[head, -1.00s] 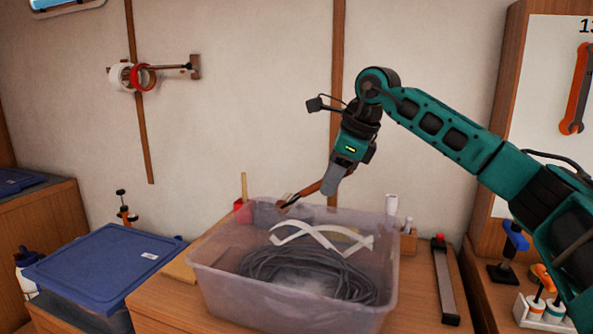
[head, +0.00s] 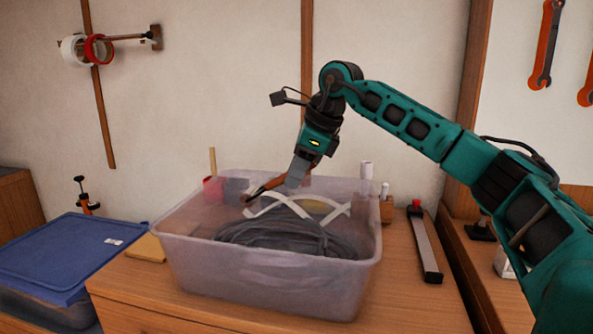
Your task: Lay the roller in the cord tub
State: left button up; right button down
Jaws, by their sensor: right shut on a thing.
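The cord tub (head: 265,285) is a clear, slightly purple plastic box on the wooden bench top. A dark coiled cord (head: 290,238) and white strips (head: 258,208) lie inside it. My right gripper (head: 296,180) points down at the tub's back part, its fingertips level in the picture with the back rim. It is shut on the roller (head: 264,187), a slim brown-orange tool with a dark end, tilted down to the left. The roller's grasped end is hidden by the fingers. Whether its low end touches the strips I cannot tell. My left gripper is out of view.
A blue-lidded box (head: 75,250) stands left of the tub. A dark bar-like tool with a red end (head: 424,245) lies to the right. A white bottle (head: 366,175) and a red item (head: 212,189) stand behind the tub. The bench front right is clear.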

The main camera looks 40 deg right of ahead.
jog(key=shift+f+b, duration=2.45)
jog(key=shift+f, duration=0.45)
jog(key=c, duration=0.8)
grip_release()
jog(key=p+v, duration=0.3)
jog(key=v, duration=1)
jog(key=shift+f, duration=0.1)
